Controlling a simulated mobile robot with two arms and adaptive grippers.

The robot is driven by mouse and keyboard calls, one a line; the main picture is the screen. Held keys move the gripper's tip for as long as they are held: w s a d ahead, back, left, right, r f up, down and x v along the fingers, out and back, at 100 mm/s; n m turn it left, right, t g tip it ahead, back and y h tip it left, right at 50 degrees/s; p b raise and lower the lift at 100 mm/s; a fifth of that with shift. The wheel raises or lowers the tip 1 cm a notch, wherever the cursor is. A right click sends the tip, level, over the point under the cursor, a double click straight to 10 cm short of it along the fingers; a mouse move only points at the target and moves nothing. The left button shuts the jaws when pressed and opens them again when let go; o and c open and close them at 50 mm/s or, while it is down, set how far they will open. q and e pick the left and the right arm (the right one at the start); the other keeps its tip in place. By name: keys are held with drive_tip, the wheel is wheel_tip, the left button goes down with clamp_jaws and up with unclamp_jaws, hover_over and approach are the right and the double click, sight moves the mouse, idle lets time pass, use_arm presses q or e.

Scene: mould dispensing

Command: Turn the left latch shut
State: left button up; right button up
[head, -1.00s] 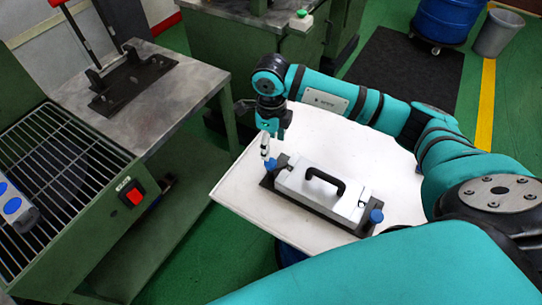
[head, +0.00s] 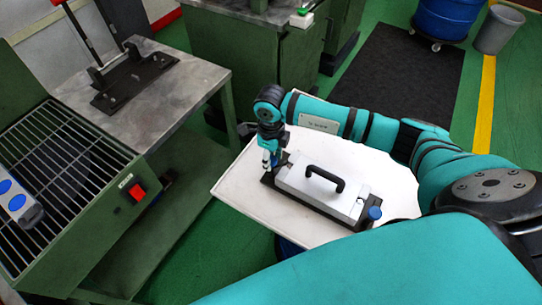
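The white mould (head: 322,187) with a black arched handle (head: 325,177) lies on a dark base plate on the white table. The left latch (head: 284,157) is a small blue knob at the mould's far-left end, largely hidden behind my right gripper. My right gripper (head: 270,161) points down at this end, its pale fingertips close beside the latch. I cannot tell whether they touch it or how far apart they are. A second blue knob (head: 374,213) stands at the mould's near-right end. My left gripper is not in view.
The white table (head: 238,190) has free room left of the mould. A green machine with a metal grate (head: 60,160) and red switch (head: 137,192) stands left. A grey bench (head: 185,95) holds a black fixture (head: 130,80). A blue barrel (head: 447,18) stands far back.

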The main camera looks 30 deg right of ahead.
drive_tip(key=c, duration=0.6)
drive_tip(key=shift+c, duration=0.2)
drive_tip(key=shift+m, duration=0.3)
drive_tip(key=m+b, duration=0.1)
drive_tip(key=m, duration=0.3)
drive_tip(key=shift+m, duration=0.3)
drive_tip(key=m+b, duration=0.1)
drive_tip(key=m, duration=0.4)
drive_tip(key=shift+m, duration=0.4)
drive_tip(key=o, duration=1.2)
drive_tip(key=shift+c, duration=0.2)
